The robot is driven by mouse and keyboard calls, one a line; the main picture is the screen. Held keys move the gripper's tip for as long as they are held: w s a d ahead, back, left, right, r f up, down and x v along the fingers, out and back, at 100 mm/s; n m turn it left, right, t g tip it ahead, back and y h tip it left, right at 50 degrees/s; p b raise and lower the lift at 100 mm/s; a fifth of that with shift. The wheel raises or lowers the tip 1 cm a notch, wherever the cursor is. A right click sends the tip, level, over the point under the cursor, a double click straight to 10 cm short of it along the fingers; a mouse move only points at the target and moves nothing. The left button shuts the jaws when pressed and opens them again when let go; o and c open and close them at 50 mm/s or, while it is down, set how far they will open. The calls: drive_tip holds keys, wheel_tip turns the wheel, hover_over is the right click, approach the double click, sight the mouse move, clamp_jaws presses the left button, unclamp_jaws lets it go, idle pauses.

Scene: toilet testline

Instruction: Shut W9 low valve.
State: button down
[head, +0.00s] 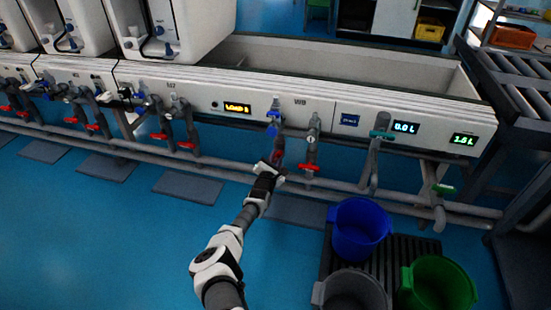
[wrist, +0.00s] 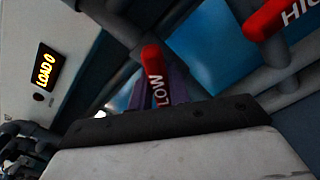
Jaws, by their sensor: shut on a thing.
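The W9 low valve has a red lever, marked LOW in the wrist view (wrist: 153,68). In the head view the lever (head: 278,155) is small and partly hidden, on the left pipe below the W9 label. My gripper (head: 273,167) is at this lever, shut on it. In the wrist view my gripper (wrist: 168,112) covers the lower part of the picture and hides the lever's near end. The lever points toward my gripper there. Its exact angle to the pipe is hard to tell.
The red HIGH lever (wrist: 275,20) is close on the right; it also shows in the head view (head: 309,167). Pipes (head: 230,174) run below the trough. A blue bucket (head: 360,228), a grey bucket (head: 350,290) and a green bucket (head: 438,283) stand at right.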

drive_tip(key=m+p, duration=0.1)
drive_tip(key=m, duration=0.4)
drive_tip(key=shift+r+m+p, duration=0.1)
drive_tip(key=shift+m+p, duration=0.2)
drive_tip(key=shift+p, duration=0.1)
drive_tip(key=m+p, duration=0.1)
drive_tip(key=m, duration=0.4)
drive_tip(key=shift+m, duration=0.3)
drive_tip(key=shift+p, duration=0.3)
drive_tip(key=c, duration=1.3)
unclamp_jaws()
drive_tip(key=shift+s, duration=0.1)
drive_tip(key=shift+s+a+p, duration=0.2)
drive_tip(key=shift+s+p, duration=0.05)
drive_tip(key=shift+p, duration=0.2)
drive_tip(key=shift+p+v, duration=4.25)
drive_tip(key=shift+v, duration=2.3)
